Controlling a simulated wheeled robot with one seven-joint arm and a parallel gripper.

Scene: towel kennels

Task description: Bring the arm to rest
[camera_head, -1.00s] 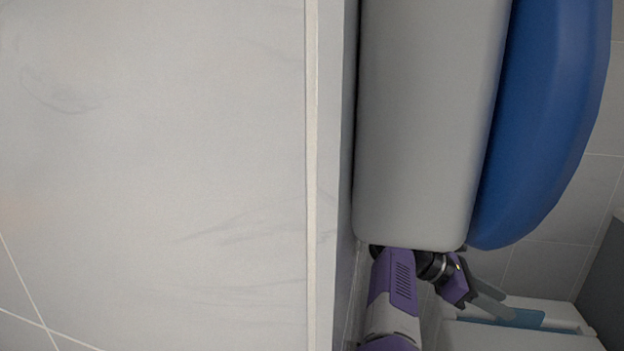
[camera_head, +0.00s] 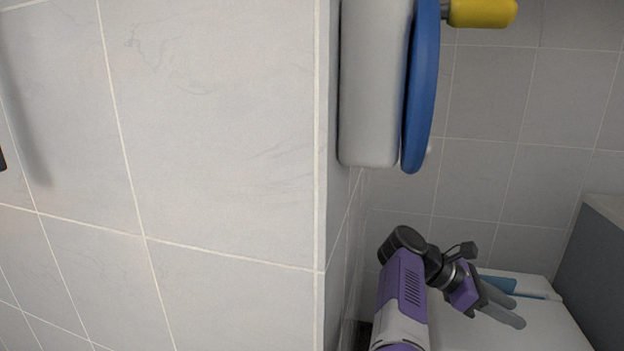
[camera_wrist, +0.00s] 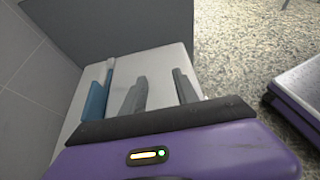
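My gripper (camera_head: 506,304) extends from my purple and grey arm at the lower right of the head view. Its two grey fingers are apart, with nothing visible between them. In the wrist view, my gripper (camera_wrist: 160,90) is over a white surface (camera_wrist: 157,64), with a clear gap between the fingers. The white surface also shows in the head view (camera_head: 545,325), beyond the fingers. I cannot tell how high the fingers are above it.
A blue item (camera_wrist: 97,100) lies on the white surface, left of the fingers. A grey panel (camera_wrist: 130,25) stands behind it. A tiled wall (camera_head: 220,130) fills the left of the head view. A rounded grey body (camera_head: 370,90) with a blue part (camera_head: 422,90) and yellow piece (camera_head: 482,12) are above my arm.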

